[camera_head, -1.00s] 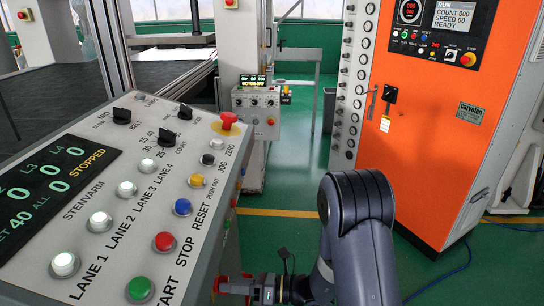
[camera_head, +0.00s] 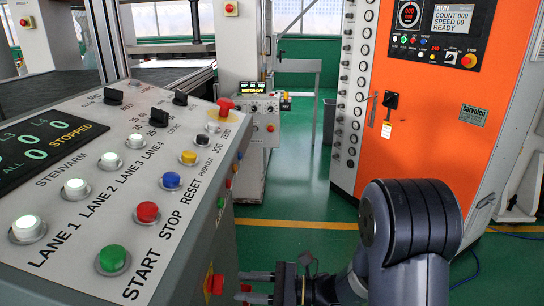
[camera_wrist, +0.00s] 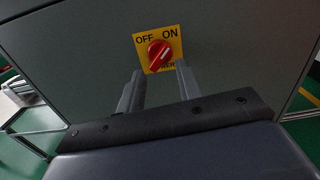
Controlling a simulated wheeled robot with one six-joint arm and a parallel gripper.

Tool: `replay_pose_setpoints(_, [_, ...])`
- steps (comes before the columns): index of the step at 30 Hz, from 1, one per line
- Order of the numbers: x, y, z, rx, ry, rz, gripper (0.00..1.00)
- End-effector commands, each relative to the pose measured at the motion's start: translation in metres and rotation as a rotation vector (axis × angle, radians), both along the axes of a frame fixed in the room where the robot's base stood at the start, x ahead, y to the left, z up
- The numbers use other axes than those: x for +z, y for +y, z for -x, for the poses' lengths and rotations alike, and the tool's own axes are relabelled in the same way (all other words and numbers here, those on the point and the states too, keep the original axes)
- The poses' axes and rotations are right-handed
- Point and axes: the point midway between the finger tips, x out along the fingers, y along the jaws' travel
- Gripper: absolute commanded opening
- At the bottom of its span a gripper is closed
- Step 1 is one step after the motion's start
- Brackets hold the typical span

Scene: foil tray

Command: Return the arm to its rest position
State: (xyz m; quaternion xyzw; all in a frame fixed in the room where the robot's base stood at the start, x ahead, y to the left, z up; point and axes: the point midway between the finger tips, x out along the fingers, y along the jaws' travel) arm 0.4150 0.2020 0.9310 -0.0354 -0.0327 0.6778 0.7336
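My gripper (camera_head: 256,286) is low in the head view, beside the side wall of the grey control console. Its two fingers are apart with nothing between them, and they also show apart in the wrist view (camera_wrist: 159,88). A red rotary switch (camera_wrist: 159,55) on a yellow plate marked OFF and ON sits on the console's side, beyond the fingertips. Its white mark points up and right, toward ON. In the head view the same switch (camera_head: 214,284) is seen edge-on, left of the fingertips, with a visible gap. My dark arm is bent at the lower right.
The console's sloped panel (camera_head: 95,185) holds several lit white buttons, coloured buttons, dark knobs and a display reading STOPPED. A red mushroom button (camera_head: 226,104) stands at its far corner. An orange cabinet (camera_head: 425,120) is at the right. Green floor (camera_head: 300,210) lies open between them.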

Motion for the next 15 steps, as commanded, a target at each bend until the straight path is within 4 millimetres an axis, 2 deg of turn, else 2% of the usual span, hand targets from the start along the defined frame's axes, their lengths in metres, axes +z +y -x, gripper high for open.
replay_pose_setpoints(6, [0.0,-0.034,0.002,-0.004,0.002,-0.002,0.34])
replay_pose_setpoints(15, [0.0,-0.057,0.004,0.0,0.003,-0.001,0.34])
